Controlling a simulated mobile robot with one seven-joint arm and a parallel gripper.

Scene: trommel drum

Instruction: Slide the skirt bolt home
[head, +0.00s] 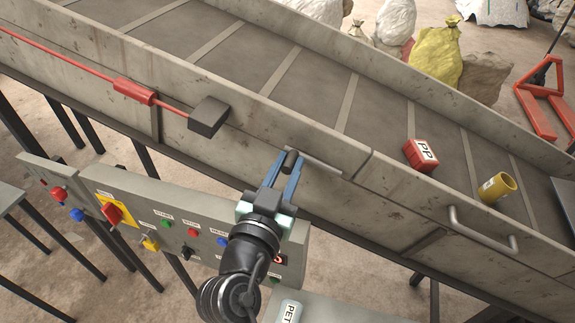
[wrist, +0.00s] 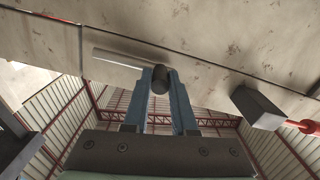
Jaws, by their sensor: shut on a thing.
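The skirt bolt is a light grey rod (head: 322,166) lying along the outer face of the conveyor's side skirt (head: 330,140), with a dark round knob (head: 290,160) at its left end. The rod's right end is just short of a vertical seam in the skirt in the head view. My gripper (head: 288,158) is shut on the knob, one blue finger on each side. In the wrist view the knob (wrist: 160,80) is between the fingertips and the rod (wrist: 118,60) runs left toward the seam. A grey bar handle (head: 483,238) is on the skirt panel right of the seam.
A dark box (head: 208,117) with a red pull cord (head: 60,52) is on the skirt to the left. A control panel (head: 160,218) stands below my arm. A red PP block (head: 420,155) and a yellow cup (head: 497,187) lie on the belt.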

